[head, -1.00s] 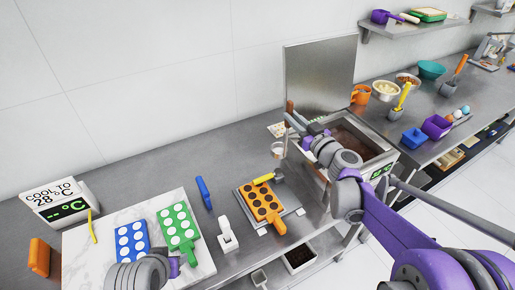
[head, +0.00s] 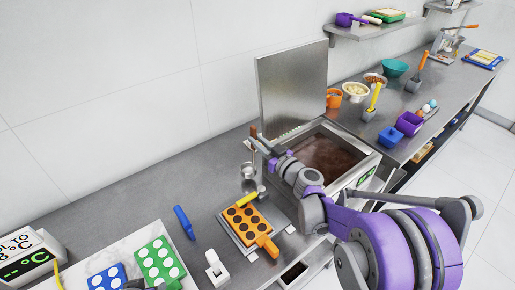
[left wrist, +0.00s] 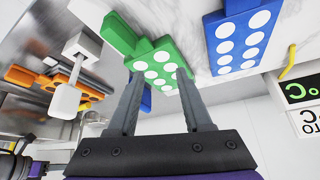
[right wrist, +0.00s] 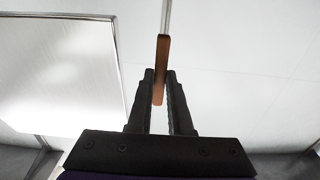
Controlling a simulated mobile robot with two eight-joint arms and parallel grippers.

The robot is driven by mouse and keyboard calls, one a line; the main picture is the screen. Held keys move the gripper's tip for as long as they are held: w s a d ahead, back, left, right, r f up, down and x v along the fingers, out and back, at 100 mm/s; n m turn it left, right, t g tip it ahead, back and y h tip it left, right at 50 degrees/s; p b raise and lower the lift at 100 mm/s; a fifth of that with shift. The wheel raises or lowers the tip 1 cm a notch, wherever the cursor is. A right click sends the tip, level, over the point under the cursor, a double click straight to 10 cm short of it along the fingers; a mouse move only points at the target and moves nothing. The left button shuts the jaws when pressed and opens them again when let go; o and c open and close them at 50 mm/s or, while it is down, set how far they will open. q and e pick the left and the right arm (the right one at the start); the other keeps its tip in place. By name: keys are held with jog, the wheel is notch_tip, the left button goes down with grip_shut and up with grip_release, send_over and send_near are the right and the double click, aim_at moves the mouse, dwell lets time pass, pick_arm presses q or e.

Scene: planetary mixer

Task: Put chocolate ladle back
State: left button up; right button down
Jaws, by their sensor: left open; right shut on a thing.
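The chocolate ladle has a brown handle (head: 254,131) and a metal bowl (head: 248,170). My right gripper (head: 262,146) is shut on its handle, which also shows between the fingers in the right wrist view (right wrist: 161,60). The ladle hangs roughly upright, bowl down, just left of the chocolate tank (head: 372,163), which holds brown chocolate (head: 325,155). I cannot tell whether the bowl touches anything. My left gripper (left wrist: 155,78) is open and empty, above a green mould (left wrist: 160,62); its fingers are cut off in the head view.
An orange mould (head: 250,222) with dark fillings and a yellow-handled tool (head: 252,196) lie in front of the ladle. A blue tool (head: 184,222) and a white scraper-like tool (head: 216,268) lie left. A metal panel (head: 290,90) stands behind the tank. Bare counter lies left of the ladle.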

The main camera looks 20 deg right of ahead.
pick_arm(q)
jog(key=shift+s+f, duration=0.15)
jog(key=shift+f, duration=0.25)
pick_arm(e)
notch_tip(320, 180, down, 2)
jog(key=shift+s, duration=0.15)
jog(key=c, duration=1.3)
grip_release()
jog(key=shift+f, duration=0.2)
jog(key=o, duration=0.5)
jog(key=shift+c, duration=0.2)
